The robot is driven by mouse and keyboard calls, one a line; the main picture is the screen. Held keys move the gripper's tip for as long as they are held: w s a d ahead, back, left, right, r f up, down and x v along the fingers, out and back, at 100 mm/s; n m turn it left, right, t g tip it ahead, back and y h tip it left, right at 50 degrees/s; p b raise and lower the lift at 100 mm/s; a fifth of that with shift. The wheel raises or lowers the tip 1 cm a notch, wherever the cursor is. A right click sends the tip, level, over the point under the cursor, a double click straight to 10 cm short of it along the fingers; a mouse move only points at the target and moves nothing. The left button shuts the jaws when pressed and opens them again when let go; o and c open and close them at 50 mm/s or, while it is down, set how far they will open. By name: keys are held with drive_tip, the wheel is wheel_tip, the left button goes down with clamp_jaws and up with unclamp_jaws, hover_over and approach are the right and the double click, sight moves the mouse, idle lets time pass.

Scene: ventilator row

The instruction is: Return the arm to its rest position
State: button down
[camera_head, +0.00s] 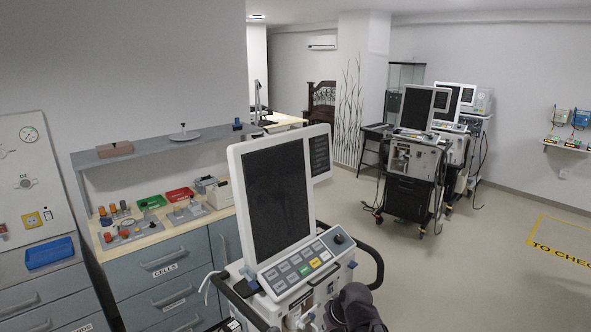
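A dark, rounded part at the bottom edge, right of centre, looks like my gripper (352,310). It is in front of the lower body of the near ventilator (318,285), and much of it is cut off by the frame. Its fingertips cannot be made out, so I cannot tell whether it is open or shut. I see nothing clearly held in it. The rest of my arm is not in view. The near ventilator has a large dark screen (277,200) and a keypad (300,268) below it.
A drawer cabinet with a counter (150,238) stands at the left, carrying red and green trays and small parts. A shelf (160,148) is above it. A blue tray (50,253) sits far left. More ventilators (412,165) stand at the back. The floor at right (470,270) is clear.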

drive_tip(key=s+d+f+m+g+h, duration=0.1)
drive_tip(key=s+d+m+g+h, duration=0.2)
drive_tip(key=d, duration=0.6)
drive_tip(key=s+m, duration=0.1)
drive_tip(key=s, duration=0.1)
drive_tip(key=shift+s+f+h, duration=0.35)
drive_tip(key=shift+h, duration=0.05)
drive_tip(key=shift+a, duration=0.1)
